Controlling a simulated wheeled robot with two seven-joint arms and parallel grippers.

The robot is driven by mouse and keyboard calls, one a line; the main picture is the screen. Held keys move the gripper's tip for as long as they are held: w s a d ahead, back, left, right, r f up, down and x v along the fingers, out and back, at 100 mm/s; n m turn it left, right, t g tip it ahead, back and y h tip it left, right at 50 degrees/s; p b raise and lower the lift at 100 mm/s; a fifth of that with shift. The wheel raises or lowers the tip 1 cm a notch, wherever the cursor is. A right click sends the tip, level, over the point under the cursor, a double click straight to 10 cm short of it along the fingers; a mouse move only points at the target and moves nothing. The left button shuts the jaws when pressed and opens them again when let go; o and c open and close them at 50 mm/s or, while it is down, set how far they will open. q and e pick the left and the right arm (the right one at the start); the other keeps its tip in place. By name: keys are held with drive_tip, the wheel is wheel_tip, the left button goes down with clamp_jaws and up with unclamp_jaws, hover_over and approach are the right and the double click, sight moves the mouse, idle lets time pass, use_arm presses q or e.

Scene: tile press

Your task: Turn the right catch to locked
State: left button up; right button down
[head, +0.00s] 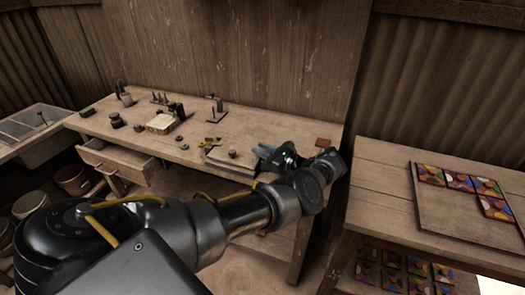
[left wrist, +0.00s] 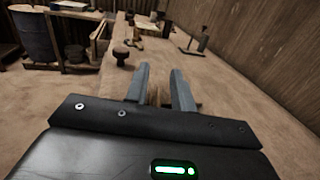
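A low, flat wooden press (head: 222,162) with a small knob on top sits near the front edge of the workbench. My left gripper (head: 264,151) is at the right end of the press, pointing left along the bench. In the left wrist view its two grey fingers (left wrist: 160,70) stand apart. A small brown wooden piece (left wrist: 154,95) shows low between them; I cannot tell whether it is the right catch or whether the fingers touch it. A dark round knob (left wrist: 121,54) stands beyond the fingers. The catches cannot be made out in the head view. My right gripper is not in view.
The workbench (head: 290,128) holds small tools, pots and a pale block (head: 160,123) farther left. A drawer (head: 118,165) stands open at its front. At right, a table carries a board (head: 440,215) with colourful tiles. Bare bench lies behind the press.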

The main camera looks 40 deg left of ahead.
use_arm(q)
drive_tip(key=shift+w+d+f, duration=0.1)
drive_tip(key=shift+d, duration=0.5)
drive_tip(key=d+b, duration=0.1)
drive_tip(key=d, duration=0.2)
drive_tip(key=d+b, duration=0.1)
drive_tip(key=d, duration=0.1)
drive_tip(key=d+b, duration=0.1)
drive_tip(key=d, duration=0.2)
drive_tip(key=shift+w+d, duration=0.3)
drive_tip(key=shift+w, duration=0.1)
drive_tip(key=shift+d, duration=0.5)
